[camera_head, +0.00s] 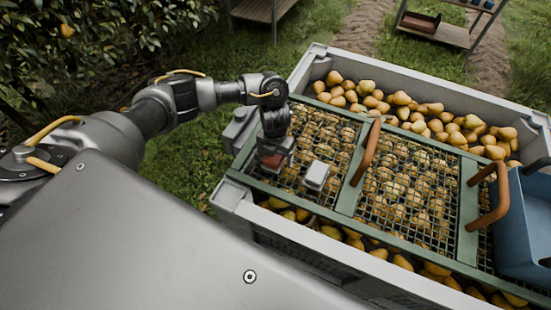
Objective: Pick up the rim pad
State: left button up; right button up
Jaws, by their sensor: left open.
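A small red-brown block (272,161), which looks like the rim pad, shows directly below my left wrist, over the left end of the green mesh grid (346,201). My left gripper (279,153) points down here and is open. The wrist hides part of the red-brown block. I cannot tell whether a finger touches it. My right gripper is out of view.
A grey bin (312,62) full of pears carries the grid, which has two arched brown handles (366,152). A blue container (525,215) stands at the right. A wooden shelf (437,31) is at the back. Grass lies left of the bin.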

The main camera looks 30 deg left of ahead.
pick_arm(q)
jog(key=shift+c, duration=0.5)
jog(key=shift+c, duration=1.2)
jog(key=c, duration=0.8)
